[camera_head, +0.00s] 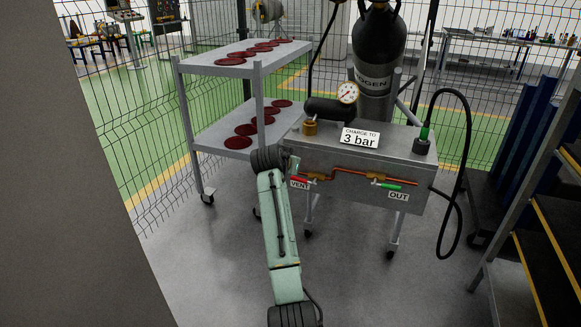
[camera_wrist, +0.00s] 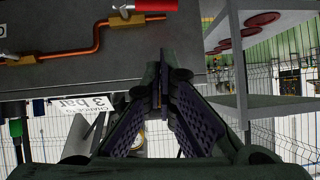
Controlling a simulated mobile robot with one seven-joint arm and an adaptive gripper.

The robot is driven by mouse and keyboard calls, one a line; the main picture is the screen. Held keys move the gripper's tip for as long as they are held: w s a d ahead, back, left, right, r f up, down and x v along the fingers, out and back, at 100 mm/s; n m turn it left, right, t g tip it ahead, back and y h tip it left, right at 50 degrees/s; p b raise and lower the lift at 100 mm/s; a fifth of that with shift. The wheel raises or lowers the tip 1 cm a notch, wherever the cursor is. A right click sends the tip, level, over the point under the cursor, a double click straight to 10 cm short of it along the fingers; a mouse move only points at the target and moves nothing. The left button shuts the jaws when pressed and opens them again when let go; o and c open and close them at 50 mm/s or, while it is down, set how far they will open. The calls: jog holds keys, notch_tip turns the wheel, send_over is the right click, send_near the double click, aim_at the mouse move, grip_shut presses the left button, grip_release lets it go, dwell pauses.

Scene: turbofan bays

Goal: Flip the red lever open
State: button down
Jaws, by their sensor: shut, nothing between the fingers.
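The red lever (camera_wrist: 150,6) sits at the top edge of the wrist view, on a brass valve body (camera_wrist: 128,22), and looks roughly in line with it. It is partly cut off by the frame. In the head view the red lever (camera_head: 300,179) is small, beside the VENT label (camera_head: 299,185) at the left of the grey cart's front. My gripper (camera_wrist: 161,70) is shut and empty. Its fingertips are apart from the lever, which is above them in the wrist view. In the head view my wrist hides most of the gripper.
A shelf trolley (camera_head: 215,70) with red discs stands close on the left. A black hose (camera_head: 467,150) loops at right.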

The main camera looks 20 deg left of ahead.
jog(key=shift+v, duration=1)
